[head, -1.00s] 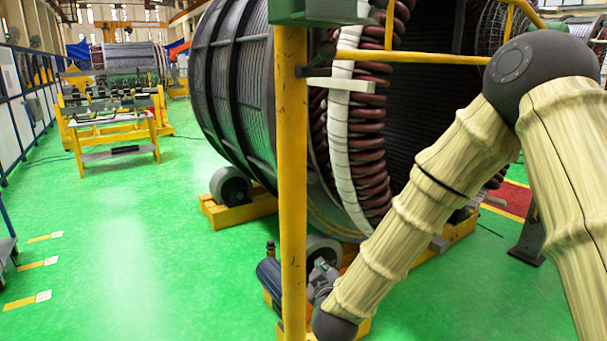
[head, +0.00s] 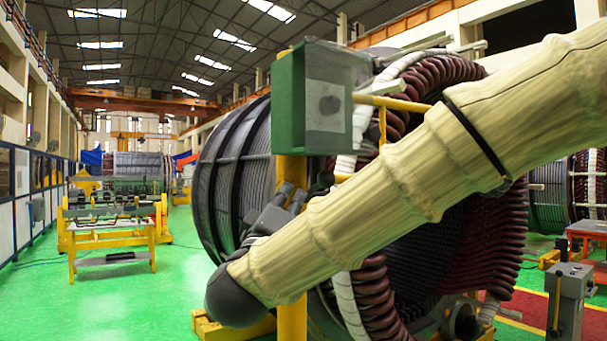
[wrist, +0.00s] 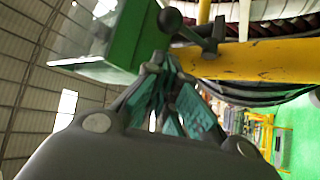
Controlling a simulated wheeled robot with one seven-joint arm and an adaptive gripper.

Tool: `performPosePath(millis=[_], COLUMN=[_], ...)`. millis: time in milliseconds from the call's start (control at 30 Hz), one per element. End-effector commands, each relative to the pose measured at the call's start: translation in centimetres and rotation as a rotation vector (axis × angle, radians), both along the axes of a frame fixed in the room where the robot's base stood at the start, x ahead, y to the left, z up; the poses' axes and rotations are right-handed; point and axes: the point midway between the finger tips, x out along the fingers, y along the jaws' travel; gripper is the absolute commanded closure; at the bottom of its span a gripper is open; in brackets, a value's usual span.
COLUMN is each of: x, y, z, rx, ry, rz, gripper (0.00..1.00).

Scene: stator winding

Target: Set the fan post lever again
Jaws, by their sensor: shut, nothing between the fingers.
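The fan post (head: 291,172) is a yellow upright with a green box (head: 290,100) on top. In the wrist view the post (wrist: 255,62) runs sideways and the green box (wrist: 105,50) is at upper left. A dark lever with a round ball knob (wrist: 171,20) sticks out from the post close to the box. My gripper (wrist: 160,62) is shut and empty, its fingertips just below the knob in the picture; whether they touch it I cannot tell. In the head view my gripper (head: 287,197) is at the post below the box, partly hidden by my forearm.
A large stator (head: 235,165) with dark red coils stands close behind the post. A yellow rail (head: 395,103) runs right from the post. A yellow work stand (head: 110,240) is at left on open green floor. A grey pedestal (head: 568,300) stands at right.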

Motion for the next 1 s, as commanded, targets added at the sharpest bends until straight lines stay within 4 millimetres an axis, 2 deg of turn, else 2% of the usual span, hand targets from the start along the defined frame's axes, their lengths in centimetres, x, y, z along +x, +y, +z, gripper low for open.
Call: performPosePath(millis=[267, 800, 1000], x=[0.5, 6.9, 8.2], y=[-0.2, -2.0, -2.3], z=[0.4, 4.2, 4.8], rx=[0.001, 0.002, 0.002], ry=[0.000, 0.001, 0.002], rz=[0.000, -0.001, 0.001], gripper=[1.00, 1.00, 1.00])
